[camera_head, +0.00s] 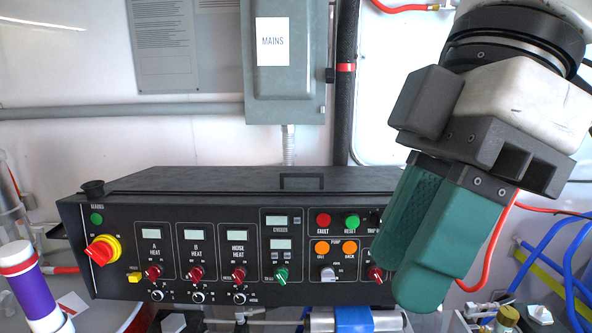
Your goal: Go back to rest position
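My gripper (412,270) hangs at the right of the head view, in front of the right end of the black control panel (215,215). Its two green fingers point down and slightly left. They overlap in this view, so I cannot tell whether there is a gap between them. No held object shows. The fingers hide part of the panel's right end, near a red knob (375,273).
The panel carries a red-yellow rotary switch (103,250), several knobs and buttons. A grey MAINS box (286,90) is on the wall above. A purple-banded cylinder (32,290) stands at lower left. Red and blue hoses (568,270) run at right, close to my gripper.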

